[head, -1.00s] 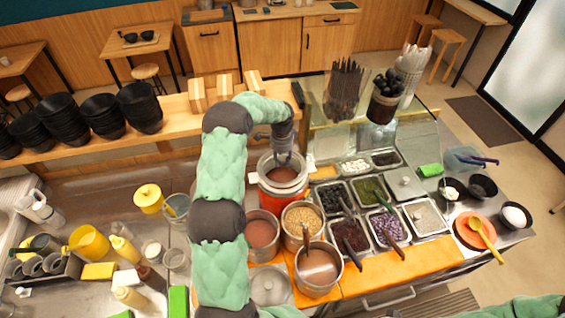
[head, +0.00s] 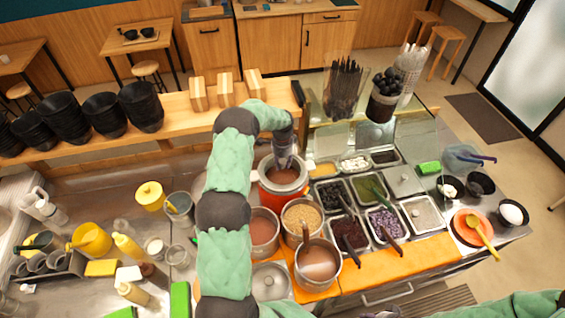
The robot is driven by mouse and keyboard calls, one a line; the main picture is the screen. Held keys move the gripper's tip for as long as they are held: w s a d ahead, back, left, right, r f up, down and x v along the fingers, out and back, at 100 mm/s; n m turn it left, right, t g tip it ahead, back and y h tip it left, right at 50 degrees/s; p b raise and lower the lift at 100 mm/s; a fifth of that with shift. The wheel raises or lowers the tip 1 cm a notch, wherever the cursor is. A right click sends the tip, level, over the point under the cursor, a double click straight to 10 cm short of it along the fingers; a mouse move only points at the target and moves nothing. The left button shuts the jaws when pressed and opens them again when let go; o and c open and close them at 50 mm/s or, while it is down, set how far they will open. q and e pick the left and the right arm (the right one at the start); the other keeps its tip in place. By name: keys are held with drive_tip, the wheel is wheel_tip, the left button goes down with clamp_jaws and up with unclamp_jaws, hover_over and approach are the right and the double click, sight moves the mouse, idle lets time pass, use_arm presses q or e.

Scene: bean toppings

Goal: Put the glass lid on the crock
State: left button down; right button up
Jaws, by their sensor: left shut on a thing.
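The crock (head: 279,200) is a round orange-red pot with a pale rim and brown contents, just right of the picture's middle. My left gripper (head: 284,163) points down over the crock and is shut on the glass lid (head: 271,167). The lid is clear and hard to make out against the pale rim and brown contents. I cannot tell whether it touches the rim. My left arm hides part of the counter to the left of the crock. Only the sleeve of my right arm shows clearly at the bottom right; its fingers are not clear.
Steel pots (head: 319,264) stand close in front of the crock. Topping trays (head: 421,213) fill the counter to its right. A wooden shelf with black bowls (head: 141,106) runs behind on the left. Bottles and yellow containers (head: 91,240) crowd the left counter.

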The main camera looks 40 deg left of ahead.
sight(282, 161)
use_arm(q)
drive_tip(key=c, duration=0.9)
unclamp_jaws()
drive_tip(key=shift+o, duration=0.2)
drive_tip(key=shift+r+p, duration=0.2)
drive_tip(key=shift+p, duration=0.1)
wheel_tip(282, 161, up, 12)
drive_tip(key=b, duration=0.3)
